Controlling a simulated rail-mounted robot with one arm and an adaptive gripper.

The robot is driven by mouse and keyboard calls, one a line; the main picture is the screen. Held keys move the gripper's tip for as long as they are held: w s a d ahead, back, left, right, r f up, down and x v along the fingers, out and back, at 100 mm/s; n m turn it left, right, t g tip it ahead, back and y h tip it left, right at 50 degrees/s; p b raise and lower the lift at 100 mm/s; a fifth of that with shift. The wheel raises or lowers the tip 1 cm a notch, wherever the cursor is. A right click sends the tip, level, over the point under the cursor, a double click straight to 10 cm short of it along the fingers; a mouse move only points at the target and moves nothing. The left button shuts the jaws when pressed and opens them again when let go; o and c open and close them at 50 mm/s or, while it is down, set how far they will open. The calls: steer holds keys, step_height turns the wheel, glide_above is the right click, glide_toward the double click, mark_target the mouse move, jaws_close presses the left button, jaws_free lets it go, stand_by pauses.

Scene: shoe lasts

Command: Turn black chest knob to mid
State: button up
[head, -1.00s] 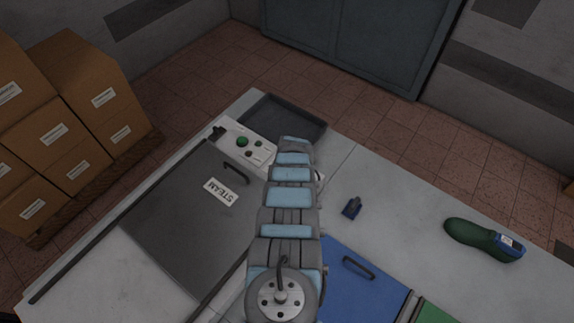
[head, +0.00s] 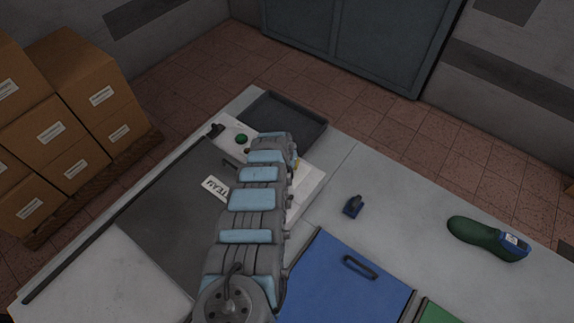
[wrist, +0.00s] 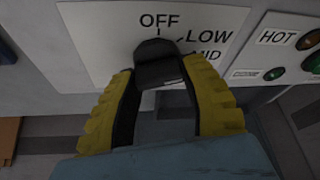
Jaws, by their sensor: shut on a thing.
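The black knob (wrist: 157,64) sits on a white dial plate in the wrist view, just under the printed word OFF (wrist: 160,20). LOW (wrist: 210,36) and MID (wrist: 207,54) are printed to its right. The knob's upper end is nearest OFF; its exact pointing is hard to tell. My gripper (wrist: 158,76) has its yellow fingers on both sides of the knob and is shut on it. The lower part of the knob is dark between the fingers. The dark chest lid (head: 160,220) bears a STEAM label (head: 215,188), partly covered by my arm.
A HOT label (wrist: 287,36), an amber lamp (wrist: 308,40) and a green lamp (wrist: 312,63) are right of the dial.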

steer(key=shift+f+m+h+b, duration=0.25)
steer(key=shift+m+h+b, duration=0.05)
steer(key=shift+m+b, duration=0.6)
steer(key=shift+r+m+g+h+b, duration=0.1)
steer(key=shift+m+g+h+b, duration=0.2)
steer(key=shift+m+b, duration=0.6)
steer(key=shift+r, duration=0.1)
steer(key=o, duration=1.2)
steer(key=shift+s+r, duration=0.1)
